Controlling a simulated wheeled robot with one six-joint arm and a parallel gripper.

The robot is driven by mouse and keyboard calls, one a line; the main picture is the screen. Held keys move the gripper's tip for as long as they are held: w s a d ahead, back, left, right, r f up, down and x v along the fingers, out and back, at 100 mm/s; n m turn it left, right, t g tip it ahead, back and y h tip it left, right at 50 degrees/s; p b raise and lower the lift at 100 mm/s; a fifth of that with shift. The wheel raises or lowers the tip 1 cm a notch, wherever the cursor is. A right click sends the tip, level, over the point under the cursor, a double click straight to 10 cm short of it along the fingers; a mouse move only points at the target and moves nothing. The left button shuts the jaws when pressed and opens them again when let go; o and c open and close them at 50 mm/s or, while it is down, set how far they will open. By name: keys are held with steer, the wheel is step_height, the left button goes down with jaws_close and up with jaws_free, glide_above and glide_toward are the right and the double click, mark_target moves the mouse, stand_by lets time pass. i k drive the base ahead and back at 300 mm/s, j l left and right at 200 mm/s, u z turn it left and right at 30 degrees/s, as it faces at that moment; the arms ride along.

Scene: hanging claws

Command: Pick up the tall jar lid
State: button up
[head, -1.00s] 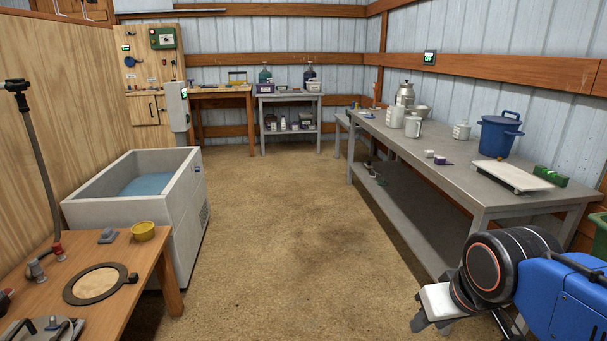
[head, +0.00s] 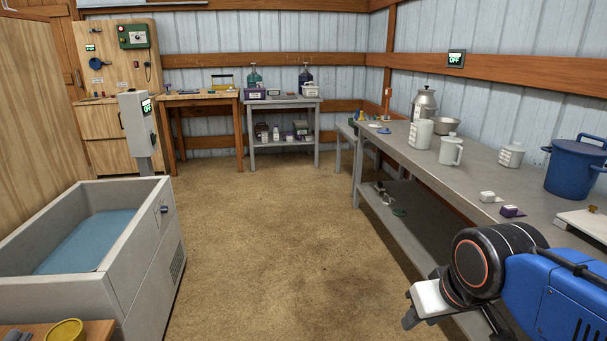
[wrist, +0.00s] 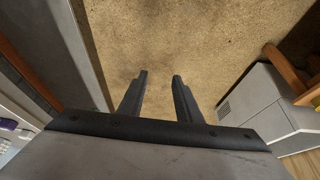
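I cannot single out the tall jar lid in either view. In the head view, several vessels stand on the grey bench at the right: a white bottle (head: 420,134), a white jug (head: 451,151), a small ribbed white jar (head: 511,155) and a metal milk can (head: 425,104). Lids on these are too small to make out clearly. My gripper (wrist: 160,75) is open and empty in the wrist view, its two dark fingers apart above bare floor. It is away from the bench-top vessels.
The grey bench (head: 440,183) runs along the right wall, with a blue pot (head: 574,168) near its front end. A tank of blue water (head: 150,235) stands at left. A grey table (head: 285,101) stands at the back. The floor (head: 265,230) between is clear.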

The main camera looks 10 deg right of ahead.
mark_target(451, 139)
steer(key=i+z, duration=0.2)
steer(key=i, duration=0.35)
steer(key=i+j+z, duration=0.2)
steer(key=i, duration=0.35)
steer(key=i+j+z, duration=0.15)
steer(key=i, duration=0.35)
steer(key=j, duration=0.1)
